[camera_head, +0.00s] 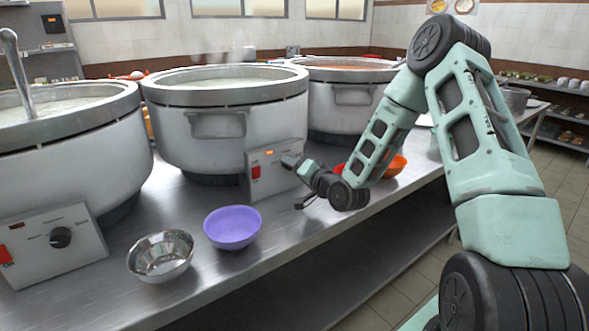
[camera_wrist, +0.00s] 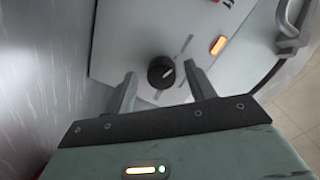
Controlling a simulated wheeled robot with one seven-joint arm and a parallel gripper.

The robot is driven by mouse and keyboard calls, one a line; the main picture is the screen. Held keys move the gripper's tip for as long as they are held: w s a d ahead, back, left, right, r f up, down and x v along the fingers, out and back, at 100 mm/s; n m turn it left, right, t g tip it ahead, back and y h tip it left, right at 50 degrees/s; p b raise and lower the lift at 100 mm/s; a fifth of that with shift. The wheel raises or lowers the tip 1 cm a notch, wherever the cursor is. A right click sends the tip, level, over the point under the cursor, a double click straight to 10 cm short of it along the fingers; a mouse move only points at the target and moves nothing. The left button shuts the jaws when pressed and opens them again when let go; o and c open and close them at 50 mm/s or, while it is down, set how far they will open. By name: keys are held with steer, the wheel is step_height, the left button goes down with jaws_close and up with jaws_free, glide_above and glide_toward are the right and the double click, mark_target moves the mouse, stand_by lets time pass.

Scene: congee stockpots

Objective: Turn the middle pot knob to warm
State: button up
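The middle pot (camera_head: 225,112) is a wide grey pot of pale congee. Its control box (camera_head: 272,178) has a red switch and an orange light. My arm reaches to this box from the right, and my gripper (camera_head: 293,162) is at the box's front and hides the knob there. In the wrist view the black round knob (camera_wrist: 161,72) sits between the two fingertips of my gripper (camera_wrist: 163,77), with a gap on each side. The white mark on the knob points to the upper right of that view. Its printed labels are too blurred to read.
A left pot (camera_head: 60,160) has its own control box (camera_head: 50,245) and knob. A right pot (camera_head: 345,95) stands behind my arm. A steel bowl (camera_head: 160,256), a purple bowl (camera_head: 232,228) and an orange bowl (camera_head: 392,167) stand along the counter's (camera_head: 205,283) front edge.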

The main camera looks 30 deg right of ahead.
steer(key=shift+s, duration=0.1)
steer(key=s+d+r+p, duration=0.1)
steer(key=s+p, duration=0.8)
steer(key=s, duration=0.8)
steer(key=shift+r+p, duration=0.15)
steer(key=shift+p, duration=0.25)
